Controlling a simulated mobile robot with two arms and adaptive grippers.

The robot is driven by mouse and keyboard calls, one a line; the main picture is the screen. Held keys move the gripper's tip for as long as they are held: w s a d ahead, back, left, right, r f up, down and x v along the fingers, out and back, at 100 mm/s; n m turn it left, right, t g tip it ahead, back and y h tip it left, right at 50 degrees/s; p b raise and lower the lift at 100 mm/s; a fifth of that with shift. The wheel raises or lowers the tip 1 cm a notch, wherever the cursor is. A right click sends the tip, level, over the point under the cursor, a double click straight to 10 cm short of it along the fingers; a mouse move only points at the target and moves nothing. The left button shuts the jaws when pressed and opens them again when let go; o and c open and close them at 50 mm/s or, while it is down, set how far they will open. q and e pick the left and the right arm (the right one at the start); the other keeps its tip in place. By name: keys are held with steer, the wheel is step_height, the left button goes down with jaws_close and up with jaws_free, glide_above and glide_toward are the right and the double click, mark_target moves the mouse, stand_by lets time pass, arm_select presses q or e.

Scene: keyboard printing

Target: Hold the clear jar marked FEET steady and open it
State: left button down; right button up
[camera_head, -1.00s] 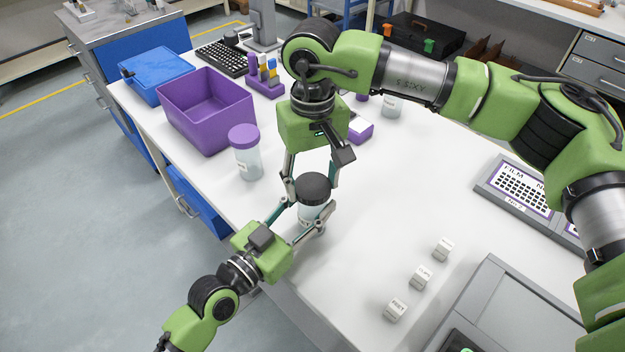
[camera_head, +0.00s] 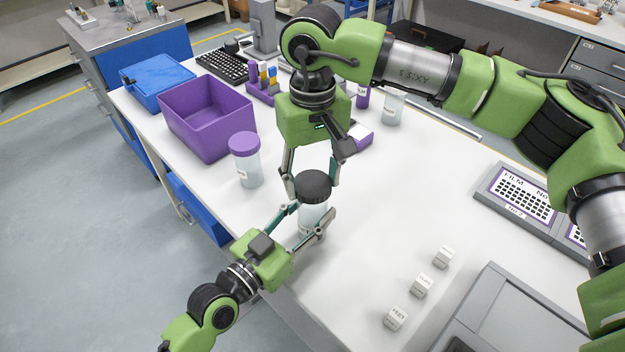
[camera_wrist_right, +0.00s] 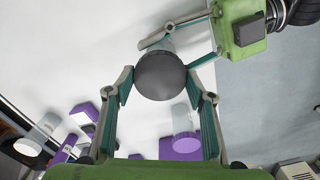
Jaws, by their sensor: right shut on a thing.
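A clear jar (camera_head: 313,219) with a black lid (camera_head: 314,185) stands near the table's front left edge. Its label is too small and covered to read. My right gripper (camera_head: 311,180) comes down from above and is shut on the black lid, one finger on each side. In the right wrist view the lid (camera_wrist_right: 161,76) sits between the fingertips and hides most of the jar. My left gripper (camera_head: 306,226) reaches in from the lower left, with its fingers closed around the jar body below the lid. I cannot tell whether there is a gap between lid and jar.
A purple-lidded clear jar (camera_head: 245,160) stands close on the left, before a purple bin (camera_head: 207,118) and a blue box (camera_head: 158,80). Small white labelled blocks (camera_head: 421,285), one marked FEET (camera_head: 396,318), lie to the right. The table (camera_head: 390,215) between is clear.

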mark_target(312, 183)
steer(key=shift+r, duration=1.55)
arm_select(q)
steer(key=c, duration=1.1)
jaws_free()
